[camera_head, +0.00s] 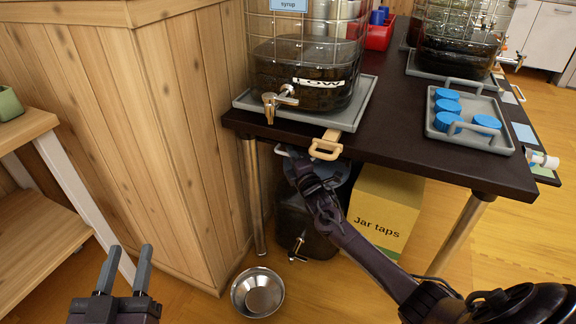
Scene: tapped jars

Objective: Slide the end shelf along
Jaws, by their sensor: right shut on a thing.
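A tan wooden handle (326,147) juts from the table's front edge. A pale handle (281,151) shows under that edge. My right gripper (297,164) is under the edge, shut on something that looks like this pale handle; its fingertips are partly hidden. I cannot make out the end shelf itself for certain. My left gripper (125,268) is open and empty at lower left, apart from everything.
A yellow Jar taps box (384,208) is under the table. A grey tray (487,137) with blue lids stands at right. A wooden cabinet (130,120) is left of the table.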

